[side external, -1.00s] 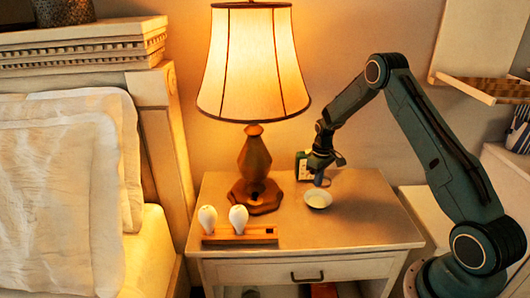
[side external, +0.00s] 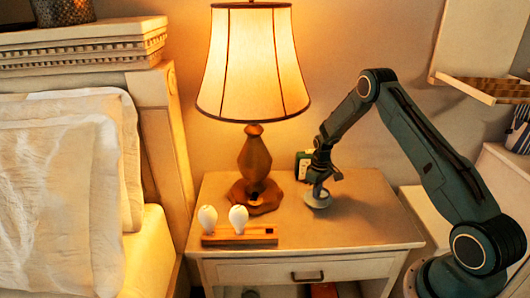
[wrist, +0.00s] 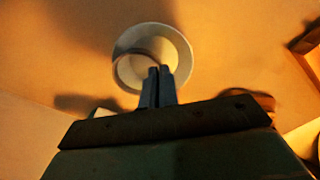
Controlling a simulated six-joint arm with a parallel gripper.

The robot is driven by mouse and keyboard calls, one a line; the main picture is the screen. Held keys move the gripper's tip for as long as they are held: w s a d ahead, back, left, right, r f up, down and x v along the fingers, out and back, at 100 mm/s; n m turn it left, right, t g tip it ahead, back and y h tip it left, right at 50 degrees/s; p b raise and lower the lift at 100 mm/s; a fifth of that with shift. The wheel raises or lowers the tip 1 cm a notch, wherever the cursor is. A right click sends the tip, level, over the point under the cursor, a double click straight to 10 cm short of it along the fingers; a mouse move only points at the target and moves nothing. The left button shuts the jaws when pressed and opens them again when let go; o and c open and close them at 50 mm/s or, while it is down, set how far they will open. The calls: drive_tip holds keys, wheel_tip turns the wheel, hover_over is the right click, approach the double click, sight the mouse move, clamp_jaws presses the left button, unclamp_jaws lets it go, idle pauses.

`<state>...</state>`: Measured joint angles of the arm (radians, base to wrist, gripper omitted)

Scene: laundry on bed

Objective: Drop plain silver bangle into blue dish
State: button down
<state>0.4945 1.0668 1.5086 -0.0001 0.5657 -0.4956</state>
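A small pale round dish (side external: 317,204) sits on the nightstand below my gripper (side external: 318,189); its blue colour is hard to make out in this warm light. In the wrist view the dish (wrist: 184,49) lies just beyond the fingertips. My gripper (wrist: 158,72) has its two fingers close together, pinching the edge of a thin ring, the plain silver bangle (wrist: 116,72). The bangle overlaps the left part of the dish in that view. Whether it touches the dish cannot be told. The bangle is too small to make out in the side view.
The lamp (side external: 254,165) stands left of the dish on the nightstand (side external: 365,225). A small green box (side external: 303,166) is close behind my gripper. A wooden holder (side external: 240,236) with two white bulb-shaped objects is at the front left. The nightstand's right side is clear.

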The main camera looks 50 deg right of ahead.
drive_tip(key=c, duration=2.1)
unclamp_jaws()
drive_tip(key=o, duration=0.5)
drive_tip(key=shift+r, duration=0.1)
wheel_tip(320, 180, up, 14)
